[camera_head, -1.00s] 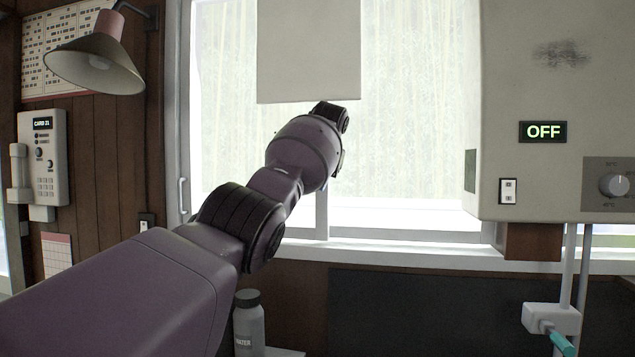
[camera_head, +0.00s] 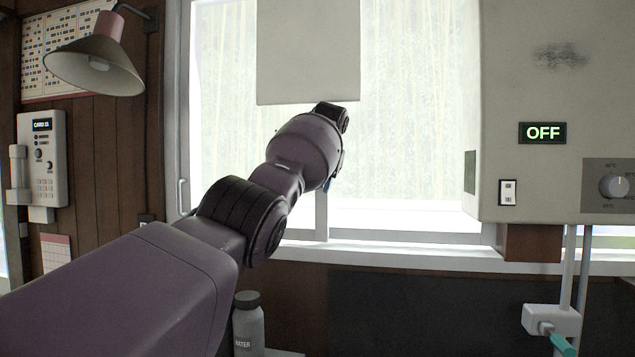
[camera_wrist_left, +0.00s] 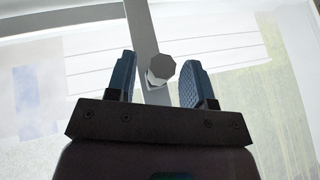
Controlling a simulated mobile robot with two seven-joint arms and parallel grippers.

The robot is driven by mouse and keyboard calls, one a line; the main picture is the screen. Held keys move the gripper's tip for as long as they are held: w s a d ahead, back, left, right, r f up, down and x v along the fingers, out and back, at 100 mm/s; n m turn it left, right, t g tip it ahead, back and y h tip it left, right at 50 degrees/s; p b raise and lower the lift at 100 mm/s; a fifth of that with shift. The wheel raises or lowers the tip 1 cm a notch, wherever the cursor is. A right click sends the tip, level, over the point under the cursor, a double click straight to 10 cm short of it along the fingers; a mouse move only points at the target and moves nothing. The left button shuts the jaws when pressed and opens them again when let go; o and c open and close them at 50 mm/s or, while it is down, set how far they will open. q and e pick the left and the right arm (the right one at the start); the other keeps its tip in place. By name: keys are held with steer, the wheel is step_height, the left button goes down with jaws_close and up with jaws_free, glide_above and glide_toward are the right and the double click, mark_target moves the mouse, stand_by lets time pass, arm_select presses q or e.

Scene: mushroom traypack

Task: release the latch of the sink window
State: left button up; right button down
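The sink window (camera_head: 415,140) is a bright pane in a pale frame. In the left wrist view, a small grey faceted knob (camera_wrist_left: 161,69), which looks like the latch, sits on a grey upright bar (camera_wrist_left: 140,32) of the window. My left gripper (camera_wrist_left: 157,57) is open, with its blue fingers on either side of the knob and visible gaps to it. In the head view my left arm reaches to the window and hides the latch and most of the gripper. My right gripper is not in view.
A pale hanging panel (camera_head: 308,50) is above my left wrist. A large box with an OFF display (camera_head: 543,132) is on the right. A grey water bottle (camera_head: 249,325) stands below the sill (camera_head: 400,254). A lamp (camera_head: 95,62) hangs at the upper left.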

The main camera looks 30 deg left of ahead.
arm_select(q)
steer(key=v, duration=1.1)
steer(key=shift+b, duration=0.4)
steer(key=shift+f, duration=0.15)
